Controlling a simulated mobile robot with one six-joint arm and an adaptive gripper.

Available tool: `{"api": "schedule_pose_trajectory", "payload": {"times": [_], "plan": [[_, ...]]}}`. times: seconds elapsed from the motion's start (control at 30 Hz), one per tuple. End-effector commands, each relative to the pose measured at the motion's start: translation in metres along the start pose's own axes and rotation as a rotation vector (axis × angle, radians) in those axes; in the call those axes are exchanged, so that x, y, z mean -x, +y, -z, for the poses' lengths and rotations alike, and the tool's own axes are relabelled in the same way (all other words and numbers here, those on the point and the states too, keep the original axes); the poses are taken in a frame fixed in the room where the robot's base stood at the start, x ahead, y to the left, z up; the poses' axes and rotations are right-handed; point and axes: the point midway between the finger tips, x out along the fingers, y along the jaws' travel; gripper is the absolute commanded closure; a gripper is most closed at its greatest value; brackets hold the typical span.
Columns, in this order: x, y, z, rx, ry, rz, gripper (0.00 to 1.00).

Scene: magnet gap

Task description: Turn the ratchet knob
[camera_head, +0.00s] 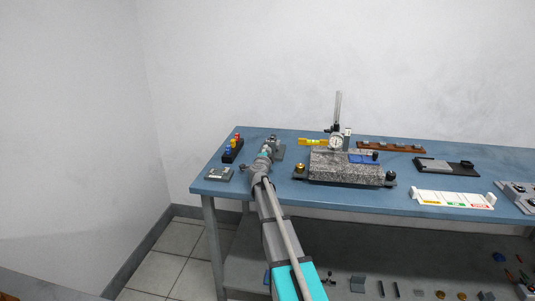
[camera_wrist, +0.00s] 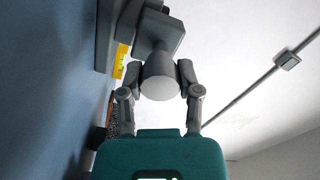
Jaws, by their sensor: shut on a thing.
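The ratchet knob (camera_wrist: 160,68) is a grey, round, tapered piece with a pale end face, in the middle of the wrist view. It sits on a dark grey block of a small grey device (camera_head: 278,152), which stands near the left end of the blue bench in the head view. My gripper (camera_wrist: 160,73) has one finger on each side of the knob and is shut on it. In the head view my gripper (camera_head: 265,154) is at the device's left front and hides the knob there.
Left of my gripper are a dark holder with coloured pieces (camera_head: 233,150) and a small grey box (camera_head: 219,174). To the right is a speckled granite plate (camera_head: 335,170) with a dial gauge (camera_head: 336,142) and a yellow level (camera_head: 312,142).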

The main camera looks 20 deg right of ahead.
Motion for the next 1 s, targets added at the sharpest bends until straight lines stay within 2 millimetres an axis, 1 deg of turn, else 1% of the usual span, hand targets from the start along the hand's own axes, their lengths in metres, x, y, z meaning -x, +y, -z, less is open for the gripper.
{"api": "schedule_pose_trajectory", "payload": {"times": [0.1, 0.3, 0.77, 0.8, 0.93, 0.97, 1.0], "plan": [[-0.0026, -0.0003, 0.0002, 0.063, 0.001, 0.0, 1.0], [-0.0027, -0.0004, 0.0001, 0.123, 0.001, 0.0, 1.0], [-0.0026, -0.0005, -0.0002, 0.137, 0.0, 0.001, 1.0], [-0.0026, -0.0005, -0.0002, 0.137, 0.0, 0.001, 0.48], [-0.0019, -0.0004, -0.0003, 0.137, 0.0, 0.001, 0.24], [-0.0018, -0.0004, -0.0003, 0.136, 0.0, 0.0, 0.21], [-0.0015, -0.0003, -0.0003, 0.136, 0.0, 0.0, 0.21]]}}
